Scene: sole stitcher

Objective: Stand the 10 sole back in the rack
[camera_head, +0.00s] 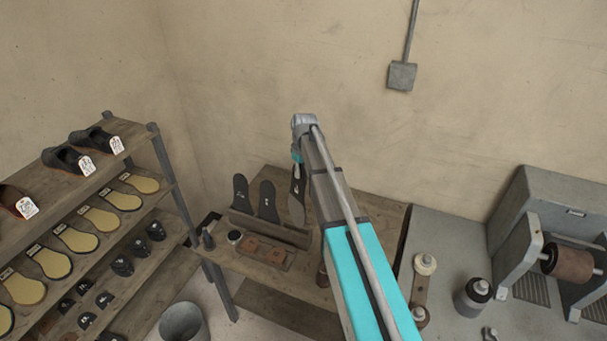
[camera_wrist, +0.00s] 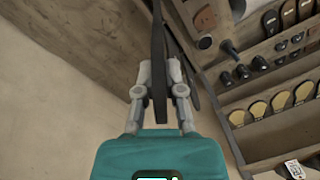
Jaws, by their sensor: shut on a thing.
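My gripper (camera_head: 297,158) is shut on the upper end of a dark sole (camera_head: 297,198), which hangs nearly upright with a pale mark on its face. Its lower end is at the right part of the wooden rack (camera_head: 268,230); I cannot tell whether it is in a slot or just above. Two other dark soles, one at the left (camera_head: 241,192) and one in the middle (camera_head: 267,201), stand in the rack. In the wrist view, my gripper (camera_wrist: 160,92) pinches the sole (camera_wrist: 158,55), seen edge-on. I cannot read its number surely.
The rack stands on a wooden bench (camera_head: 290,286) against the wall. A tray with brown pieces (camera_head: 263,254) and small jars lie before it. A shelf unit (camera_head: 168,168) with shoes and yellow soles is left. A bucket (camera_head: 183,322) is on the floor. A grey machine (camera_head: 535,210) is right.

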